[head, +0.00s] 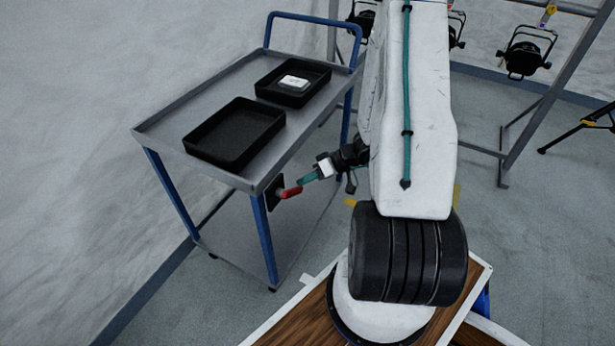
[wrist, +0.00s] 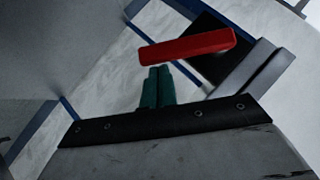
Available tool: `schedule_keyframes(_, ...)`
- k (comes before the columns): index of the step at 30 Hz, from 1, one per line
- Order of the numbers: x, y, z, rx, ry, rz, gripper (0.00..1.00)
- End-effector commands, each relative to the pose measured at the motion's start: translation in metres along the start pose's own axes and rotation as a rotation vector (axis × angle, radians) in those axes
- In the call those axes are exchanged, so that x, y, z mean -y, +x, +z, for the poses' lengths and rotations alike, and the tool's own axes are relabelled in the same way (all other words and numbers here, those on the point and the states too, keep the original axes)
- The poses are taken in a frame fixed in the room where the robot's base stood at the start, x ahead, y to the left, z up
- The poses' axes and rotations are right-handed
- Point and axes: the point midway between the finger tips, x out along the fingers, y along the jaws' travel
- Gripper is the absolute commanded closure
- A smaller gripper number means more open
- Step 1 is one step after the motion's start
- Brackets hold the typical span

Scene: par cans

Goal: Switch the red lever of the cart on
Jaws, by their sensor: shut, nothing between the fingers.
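The red lever (head: 291,192) sits on a black plate (head: 274,193) at the near end of the cart (head: 172,124), below its grey top. In the wrist view the red lever (wrist: 188,47) lies nearly level across the picture, its right end in front of the dark plate (wrist: 208,66). My gripper (head: 303,181) has teal fingers and is just right of the lever in the head view. In the wrist view my gripper (wrist: 159,71) is shut and empty, its tips just below the lever's left part. I cannot tell whether they touch it.
Two black trays stand on the cart top: an empty near one (head: 235,132) and a far one (head: 292,80) holding a small white object (head: 294,82). A blue cart leg (head: 264,240) is left of the lever. Black stage lamps (head: 524,55) hang at the back right.

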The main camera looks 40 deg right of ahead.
Motion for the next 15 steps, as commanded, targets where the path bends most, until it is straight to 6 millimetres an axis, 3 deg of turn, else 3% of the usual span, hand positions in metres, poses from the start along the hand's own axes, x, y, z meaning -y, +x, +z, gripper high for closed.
schedule_keyframes(15,-0.0063,0.0091,0.0095,0.0,0.104,-0.105,1.0)
